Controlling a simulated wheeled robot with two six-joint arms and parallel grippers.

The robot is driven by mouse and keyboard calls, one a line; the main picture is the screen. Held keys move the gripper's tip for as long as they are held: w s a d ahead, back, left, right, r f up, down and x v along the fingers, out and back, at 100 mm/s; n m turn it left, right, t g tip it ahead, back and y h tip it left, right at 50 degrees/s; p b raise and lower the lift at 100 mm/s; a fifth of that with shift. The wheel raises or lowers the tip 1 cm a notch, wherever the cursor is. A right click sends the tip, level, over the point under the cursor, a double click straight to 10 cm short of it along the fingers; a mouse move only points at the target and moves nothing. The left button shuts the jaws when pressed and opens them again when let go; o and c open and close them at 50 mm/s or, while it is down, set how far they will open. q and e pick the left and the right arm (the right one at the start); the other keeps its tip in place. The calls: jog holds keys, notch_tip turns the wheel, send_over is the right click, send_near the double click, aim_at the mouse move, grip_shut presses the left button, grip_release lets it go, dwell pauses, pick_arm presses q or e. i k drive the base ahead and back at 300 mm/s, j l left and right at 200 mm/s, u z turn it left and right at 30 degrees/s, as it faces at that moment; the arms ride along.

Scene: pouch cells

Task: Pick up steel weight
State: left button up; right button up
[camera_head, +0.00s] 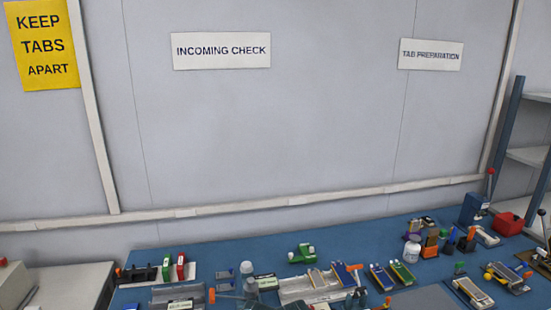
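A small grey cylinder with a narrower top (246,268) stands on the blue bench near its middle and looks like a steel weight. A second grey rounded piece (251,286) is just in front of it. They are small and crowded by other items, so I cannot tell for sure which one is the steel weight. Neither of my grippers can be made out in the head view.
The blue bench (225,247) is crowded along its front. Nearby are a tray (295,290), a green piece (302,254), a white jar (412,248) and a black rack (138,274). Shelves (530,156) stand at right. The bench's back strip is clear.

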aim_at(250, 288)
jog(key=k+l+u, duration=0.1)
jog(key=l, duration=0.3)
jog(key=k+l+u, duration=0.1)
jog(key=l, duration=0.3)
jog(key=k+l+u, duration=0.1)
jog(key=l, duration=0.25)
jog(key=i+l, duration=0.1)
jog(key=l, duration=0.2)
jog(key=i+l+u, duration=0.1)
jog(key=l, duration=0.2)
jog(key=i, duration=0.2)
